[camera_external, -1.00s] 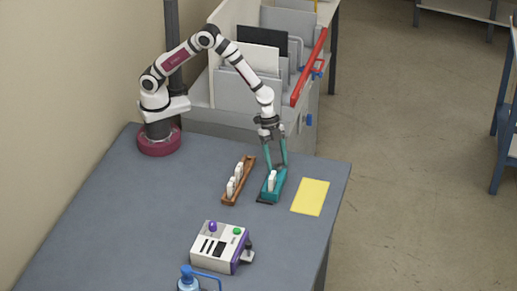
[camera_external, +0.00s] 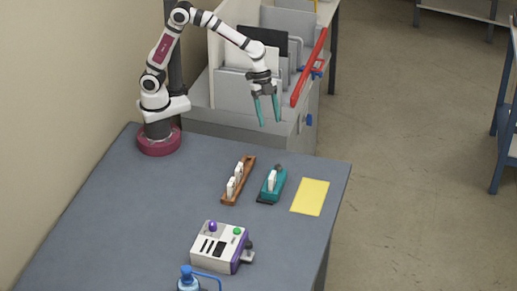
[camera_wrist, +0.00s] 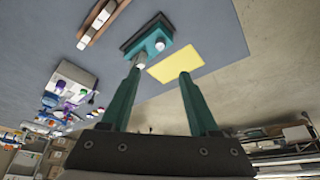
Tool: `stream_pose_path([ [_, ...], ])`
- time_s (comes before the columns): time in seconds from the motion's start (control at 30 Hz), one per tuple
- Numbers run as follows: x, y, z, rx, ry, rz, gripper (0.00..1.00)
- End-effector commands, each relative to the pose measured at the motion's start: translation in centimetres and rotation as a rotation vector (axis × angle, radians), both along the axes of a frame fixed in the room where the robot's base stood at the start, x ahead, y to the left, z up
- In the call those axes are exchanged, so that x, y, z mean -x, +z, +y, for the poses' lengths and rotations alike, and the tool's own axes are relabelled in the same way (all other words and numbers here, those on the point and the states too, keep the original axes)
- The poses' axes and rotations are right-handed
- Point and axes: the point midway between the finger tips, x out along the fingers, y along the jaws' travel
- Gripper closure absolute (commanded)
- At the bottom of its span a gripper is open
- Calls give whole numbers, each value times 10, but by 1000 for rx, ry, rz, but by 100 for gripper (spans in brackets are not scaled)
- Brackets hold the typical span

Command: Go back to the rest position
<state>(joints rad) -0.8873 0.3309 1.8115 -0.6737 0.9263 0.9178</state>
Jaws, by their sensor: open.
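My gripper (camera_external: 268,122) hangs above the far right part of the table, with its two teal fingers apart and nothing between them. In the wrist view the open fingers (camera_wrist: 158,78) show against the floor and table. The teal holder also shows in the wrist view (camera_wrist: 150,38). My gripper is clear of the holder and touches nothing.
Left of the teal holder is a brown wooden rack (camera_external: 246,170) with white pieces. A yellow sheet (camera_external: 310,197) lies to its right. A white and purple device (camera_external: 218,246) and a blue bottle (camera_external: 188,283) are nearer. A grey sorter cabinet (camera_external: 247,94) with a red bar (camera_external: 310,66) stands behind.

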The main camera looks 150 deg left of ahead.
Motion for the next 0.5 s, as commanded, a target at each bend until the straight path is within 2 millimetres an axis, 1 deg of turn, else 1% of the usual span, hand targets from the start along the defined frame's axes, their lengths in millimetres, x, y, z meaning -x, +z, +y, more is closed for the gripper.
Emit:
stream_pose_path([
  [0.37,0,1,0,0,0,0,39],
  [0.43,-1,3,-10,3,-13,7,39],
  [0.47,-2,6,-21,5,-29,16,39],
  [0.5,-1,12,-45,10,-64,37,39],
])
